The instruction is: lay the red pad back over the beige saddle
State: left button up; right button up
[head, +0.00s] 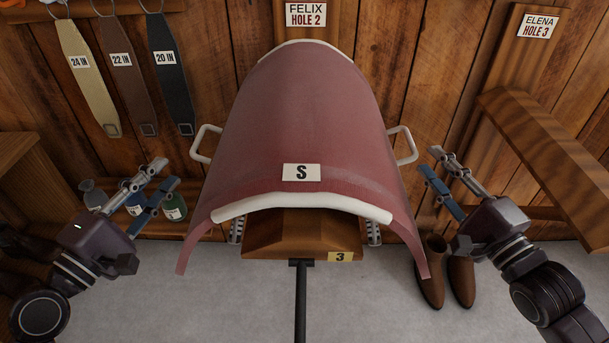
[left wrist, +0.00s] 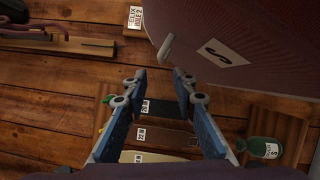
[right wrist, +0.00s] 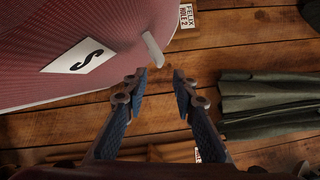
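The red pad (head: 312,110) lies draped over a wooden rack, its sides hanging down left and right, with a white S label near the front. A cream band (head: 288,203) runs along its front edge; I cannot tell whether this is trim or part of a saddle. No separate beige saddle shows. White handles stick out at the left (head: 201,143) and right (head: 405,146). My left gripper (head: 160,178) is open and empty, left of the pad, near the left handle (left wrist: 166,46). My right gripper (head: 430,162) is open and empty, near the right handle (right wrist: 153,50).
The wooden rack (head: 300,234), marked 3, stands on a dark post. Bottles (head: 172,208) stand behind my left gripper. Brown boots (head: 461,277) stand on the floor at right. Straps (head: 128,75) hang at the left wall. A wooden rack (head: 545,140) juts out at right.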

jog(key=shift+v, duration=1.6)
